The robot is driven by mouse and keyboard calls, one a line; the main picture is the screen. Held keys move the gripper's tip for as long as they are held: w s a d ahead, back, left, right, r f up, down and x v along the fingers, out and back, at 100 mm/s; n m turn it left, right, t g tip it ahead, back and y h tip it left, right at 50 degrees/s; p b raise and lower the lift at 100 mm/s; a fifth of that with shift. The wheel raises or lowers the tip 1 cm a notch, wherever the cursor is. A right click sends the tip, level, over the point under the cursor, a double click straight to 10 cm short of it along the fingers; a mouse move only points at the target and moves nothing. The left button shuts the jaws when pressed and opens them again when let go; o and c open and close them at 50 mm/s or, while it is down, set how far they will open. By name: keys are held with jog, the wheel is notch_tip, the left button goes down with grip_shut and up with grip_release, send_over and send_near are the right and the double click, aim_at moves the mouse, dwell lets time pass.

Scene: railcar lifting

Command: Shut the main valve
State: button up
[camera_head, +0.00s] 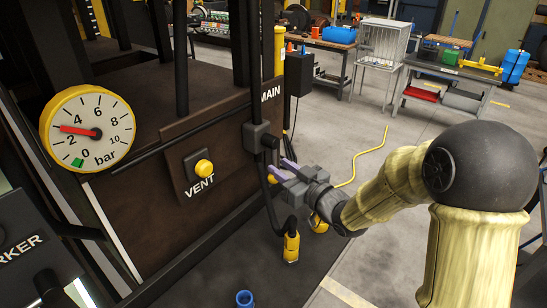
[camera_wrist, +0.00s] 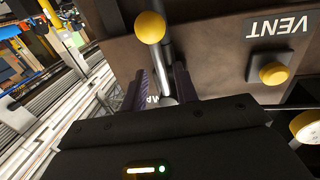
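The main valve (camera_head: 262,139) is a dark block on the brown panel, under the MAIN label. In the wrist view, which is upside down, the lever's yellow end (camera_wrist: 150,27) shows above the fingers. My gripper (camera_head: 283,170) is at the lever's upper part, just below the valve block. In the wrist view my gripper (camera_wrist: 159,85) has its two fingers apart, with the lever lined up between them. I cannot tell whether a finger touches it.
A yellow VENT button (camera_head: 203,168) sits left of the valve, and a pressure gauge (camera_head: 90,129) reads about 3 bar. A black box (camera_head: 299,73) stands beside the MAIN label. A yellow hose (camera_head: 366,158) lies on the floor. Workbenches stand farther back, with open floor before them.

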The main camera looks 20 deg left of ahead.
aim_at(274, 163)
jog(key=shift+p+x, duration=0.45)
jog(key=shift+x, duration=1.4)
grip_shut()
